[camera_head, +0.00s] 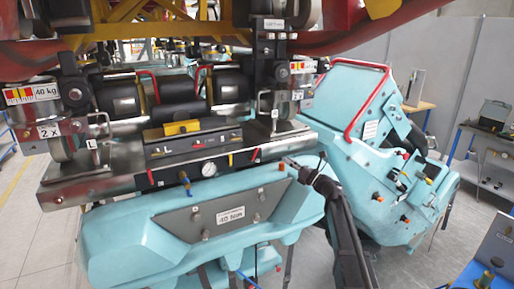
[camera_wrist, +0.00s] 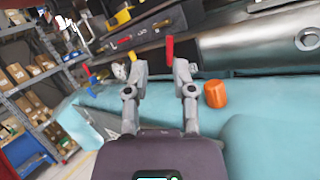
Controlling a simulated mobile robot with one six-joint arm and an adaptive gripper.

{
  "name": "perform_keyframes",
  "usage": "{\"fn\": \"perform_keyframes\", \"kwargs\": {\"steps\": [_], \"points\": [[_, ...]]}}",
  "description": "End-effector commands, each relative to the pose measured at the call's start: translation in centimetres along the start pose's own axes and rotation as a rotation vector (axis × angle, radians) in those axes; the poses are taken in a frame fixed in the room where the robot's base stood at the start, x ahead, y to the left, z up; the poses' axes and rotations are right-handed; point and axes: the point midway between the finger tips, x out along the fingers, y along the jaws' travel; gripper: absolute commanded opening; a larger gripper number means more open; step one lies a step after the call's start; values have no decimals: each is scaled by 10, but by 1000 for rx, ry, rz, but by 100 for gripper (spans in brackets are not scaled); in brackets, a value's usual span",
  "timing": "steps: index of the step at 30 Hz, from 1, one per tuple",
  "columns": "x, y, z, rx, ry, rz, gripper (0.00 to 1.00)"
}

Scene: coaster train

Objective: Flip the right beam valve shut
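The right beam valve has a small red lever (camera_head: 254,154) at the right end of the dark panel under the coaster beam. In the wrist view the red lever (camera_wrist: 170,47) points upward, just beyond my fingertips and nearer the right finger. My gripper (camera_wrist: 159,65) is open, with a clear gap between its fingers. I cannot tell whether either finger touches the lever. In the head view my gripper (camera_head: 291,163) is to the right of the lever, at the end of my dark arm.
An orange knob (camera_wrist: 216,94) stands close to the right finger on the turquoise housing (camera_wrist: 265,105). A gauge (camera_head: 208,169), a blue-handled valve (camera_head: 185,180) and another red lever (camera_head: 151,177) lie farther left. The metal beam (camera_wrist: 265,45) runs just behind.

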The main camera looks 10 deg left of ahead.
Motion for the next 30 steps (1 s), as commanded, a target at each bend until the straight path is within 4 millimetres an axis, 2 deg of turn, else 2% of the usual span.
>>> {"fn": "perform_keyframes", "kwargs": {"steps": [17, 23, 30], "points": [[5, 0, 2, 20, -16, 3, 33], [18, -3, -2, 20, -16, 3, 33], [49, -7, -13, 19, -16, 4, 33]]}}
